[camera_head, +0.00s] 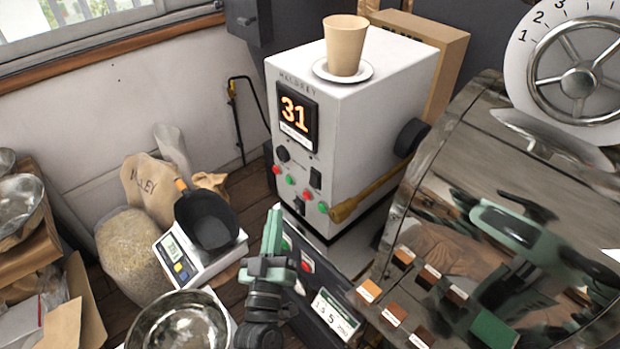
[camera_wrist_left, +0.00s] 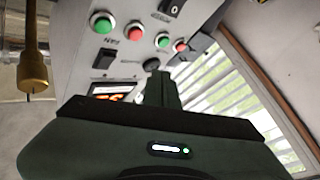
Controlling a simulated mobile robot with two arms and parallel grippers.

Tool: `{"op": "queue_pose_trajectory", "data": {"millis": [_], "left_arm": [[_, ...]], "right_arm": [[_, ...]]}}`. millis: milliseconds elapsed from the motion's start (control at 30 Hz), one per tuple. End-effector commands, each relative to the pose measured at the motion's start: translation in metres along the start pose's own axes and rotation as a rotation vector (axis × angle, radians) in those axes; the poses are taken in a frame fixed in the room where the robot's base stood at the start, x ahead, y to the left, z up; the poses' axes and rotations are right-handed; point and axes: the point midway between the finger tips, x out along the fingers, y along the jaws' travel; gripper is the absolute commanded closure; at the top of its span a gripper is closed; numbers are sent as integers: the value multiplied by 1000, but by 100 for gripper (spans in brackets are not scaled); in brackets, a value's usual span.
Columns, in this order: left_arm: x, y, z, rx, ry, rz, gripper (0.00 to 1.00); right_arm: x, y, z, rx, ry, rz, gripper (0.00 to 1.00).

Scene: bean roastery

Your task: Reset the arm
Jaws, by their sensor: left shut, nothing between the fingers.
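My left gripper (camera_head: 272,232) is green and points up in front of the white machine, low in the middle of the head view. Its fingers are together and hold nothing. In the left wrist view, my gripper's dark body (camera_wrist_left: 160,140) fills the lower part, with its fingers (camera_wrist_left: 162,88) in front of the machine's panel. My right gripper does not show directly in either view. The white machine (camera_head: 370,115) has a display (camera_head: 296,115) reading 31, and coloured buttons that also show in the left wrist view (camera_wrist_left: 135,32).
A brown cup (camera_head: 345,45) stands on a white saucer (camera_head: 326,76) atop the machine. A black scoop (camera_head: 207,222) rests on a scale (camera_head: 183,268). A metal bowl (camera_head: 180,325) is at the front. The shiny roaster drum (camera_head: 440,195) with colour samples (camera_head: 403,258) is at the right.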

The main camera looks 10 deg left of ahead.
Motion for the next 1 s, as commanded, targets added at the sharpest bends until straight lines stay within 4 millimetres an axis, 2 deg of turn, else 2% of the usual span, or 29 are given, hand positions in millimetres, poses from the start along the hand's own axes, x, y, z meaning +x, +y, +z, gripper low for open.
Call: {"op": "queue_pose_trajectory", "data": {"millis": [167,267,367,467,500,567,600,667,700,833,967,1000], "left_arm": [[0,0,2,1,-4,0,100],[-5,-5,20,20,-49,4,100],[-20,-17,64,63,-162,12,100],[-49,-38,124,125,-327,20,100],[-64,-48,148,149,-398,22,100],[-89,-64,181,185,-504,22,100],[-106,-75,202,209,-574,22,100],[-136,-93,232,241,-680,18,100],[-157,-105,250,264,-752,15,100],[-234,-149,297,333,-986,-5,100],[-319,-193,327,398,-1220,-34,100],[-346,-207,332,417,-1290,-45,100]], "right_arm": [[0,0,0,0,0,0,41],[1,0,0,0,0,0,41],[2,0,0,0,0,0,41],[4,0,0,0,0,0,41],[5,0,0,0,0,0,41],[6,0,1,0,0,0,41],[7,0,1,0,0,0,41],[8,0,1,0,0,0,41],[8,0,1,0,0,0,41],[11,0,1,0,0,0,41],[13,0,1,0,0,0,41],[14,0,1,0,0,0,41]]}}
